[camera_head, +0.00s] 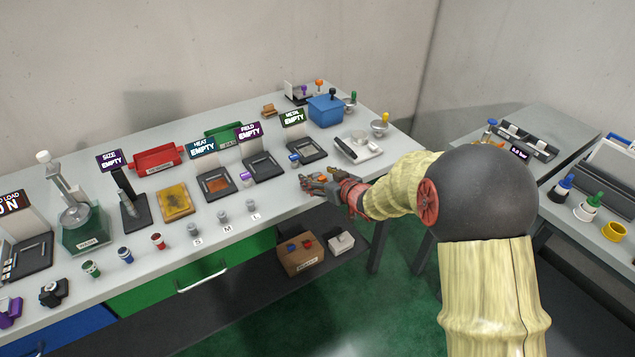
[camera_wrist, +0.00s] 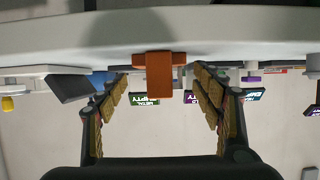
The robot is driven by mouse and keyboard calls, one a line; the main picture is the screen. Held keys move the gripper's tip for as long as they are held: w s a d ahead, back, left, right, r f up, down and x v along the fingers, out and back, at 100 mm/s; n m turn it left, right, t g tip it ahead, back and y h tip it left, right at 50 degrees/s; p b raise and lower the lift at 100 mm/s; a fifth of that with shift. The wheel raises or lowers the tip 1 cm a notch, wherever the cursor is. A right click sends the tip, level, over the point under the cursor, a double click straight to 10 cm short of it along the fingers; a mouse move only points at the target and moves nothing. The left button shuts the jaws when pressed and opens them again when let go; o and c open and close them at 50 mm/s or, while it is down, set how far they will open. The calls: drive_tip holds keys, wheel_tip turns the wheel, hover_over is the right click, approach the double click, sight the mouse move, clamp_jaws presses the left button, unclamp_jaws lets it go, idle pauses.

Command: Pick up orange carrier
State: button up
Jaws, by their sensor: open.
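An orange block-shaped carrier (camera_wrist: 159,75) shows in the wrist view, against the pale table surface, which appears at the top of that picture. It lies between the fingertips of my gripper (camera_wrist: 160,92), with a visible gap to each finger. My gripper is open and nothing is clasped. In the head view my gripper (camera_head: 325,186) is low over the front edge of the long table (camera_head: 290,195). The carrier cannot be clearly told apart from my fingers there.
A purple-and-white piece (camera_head: 246,179) and a blue piece (camera_head: 294,159) stand near my gripper. Behind are the field pad (camera_head: 263,167), metal pad (camera_head: 306,149) and a grey scale-like device (camera_head: 358,148). Grey weights (camera_head: 223,217) stand left along the front. A cardboard box (camera_head: 300,258) sits below.

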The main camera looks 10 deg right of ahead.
drive_tip(key=shift+c, duration=1.3)
drive_tip(key=c, duration=1.4)
